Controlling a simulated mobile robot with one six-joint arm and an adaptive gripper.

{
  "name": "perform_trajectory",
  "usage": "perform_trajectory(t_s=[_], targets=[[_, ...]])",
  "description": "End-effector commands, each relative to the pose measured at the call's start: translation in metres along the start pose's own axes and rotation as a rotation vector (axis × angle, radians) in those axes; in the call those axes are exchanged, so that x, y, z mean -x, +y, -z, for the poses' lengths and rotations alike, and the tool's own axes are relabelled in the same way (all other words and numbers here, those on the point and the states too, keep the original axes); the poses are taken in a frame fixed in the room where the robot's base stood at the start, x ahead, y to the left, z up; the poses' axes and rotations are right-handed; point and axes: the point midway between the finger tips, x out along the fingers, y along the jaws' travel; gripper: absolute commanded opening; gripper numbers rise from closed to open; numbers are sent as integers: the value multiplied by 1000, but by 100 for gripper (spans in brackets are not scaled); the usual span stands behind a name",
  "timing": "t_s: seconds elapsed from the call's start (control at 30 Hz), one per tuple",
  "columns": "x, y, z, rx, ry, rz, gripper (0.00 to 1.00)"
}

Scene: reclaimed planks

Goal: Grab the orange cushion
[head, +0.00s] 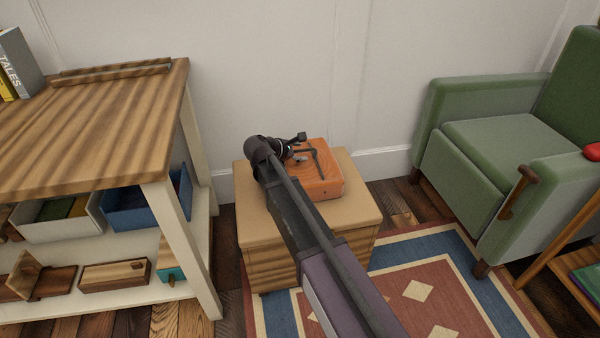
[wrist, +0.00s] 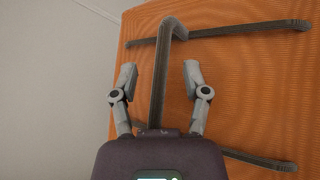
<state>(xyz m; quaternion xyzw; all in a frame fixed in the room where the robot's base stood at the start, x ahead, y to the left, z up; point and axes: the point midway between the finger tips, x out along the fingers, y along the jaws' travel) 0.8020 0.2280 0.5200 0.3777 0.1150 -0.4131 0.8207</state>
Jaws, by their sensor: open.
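The orange cushion (head: 325,187) is a thick square block with dark bars or straps on its top. It rests on a small beige-topped stand (head: 262,232). In the wrist view its ribbed orange surface (wrist: 245,85) fills the middle and right. My gripper (wrist: 159,74) is open, with one finger on each side of a raised dark bar (wrist: 160,95). Nothing is clamped between the fingers. In the head view my gripper (head: 298,157) is over the cushion's left part, and my arm hides some of the stand. I cannot tell whether the fingers touch the cushion.
A wooden table (head: 95,130) with lower shelves holding bins and boxes stands close on the left. A green armchair (head: 510,150) is on the right. A white wall (head: 270,70) is behind the stand. A patterned rug (head: 430,285) lies in front.

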Motion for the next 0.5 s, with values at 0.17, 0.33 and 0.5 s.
perform_trajectory(t_s=[0.17,0.33,0.5], targets=[[0,0,0,0,0,0,60],[0,0,0,0,0,0,60],[0,0,0,0,0,0,57]])
